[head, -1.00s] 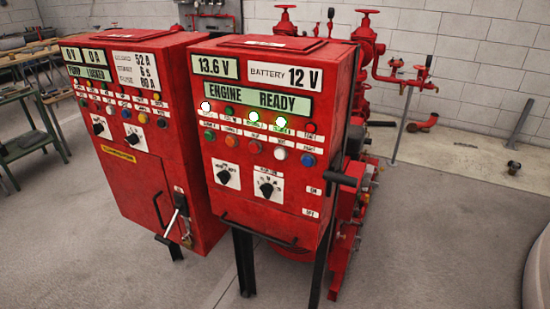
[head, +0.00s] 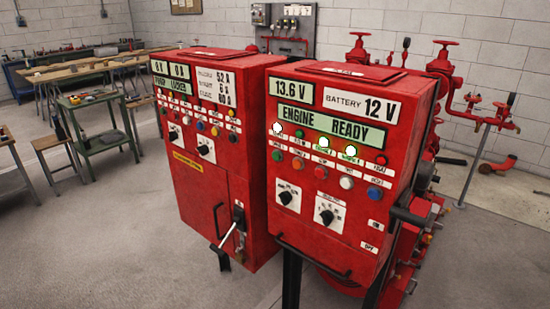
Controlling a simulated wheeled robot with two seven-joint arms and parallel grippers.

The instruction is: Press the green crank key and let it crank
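The right red control cabinet (head: 325,222) has a display (head: 331,128) reading "ENGINE READY", with 13.6 V and battery 12 V above. A row of lamps runs below it; several glow white or green. Under the lamps is a row of coloured keys, with a green key (head: 277,155) at its left end. Next to it are an orange, a red, a white and a blue key. The small labels are too blurred to read, so I cannot confirm which key is marked crank. Neither gripper is in view.
A second red cabinet (head: 200,195) with a lever (head: 232,228) stands close on the left. Black rotary switches sit below the keys. Red pipework (head: 450,85) is behind right. Workbenches (head: 92,135) stand at back left. The floor at left front is clear.

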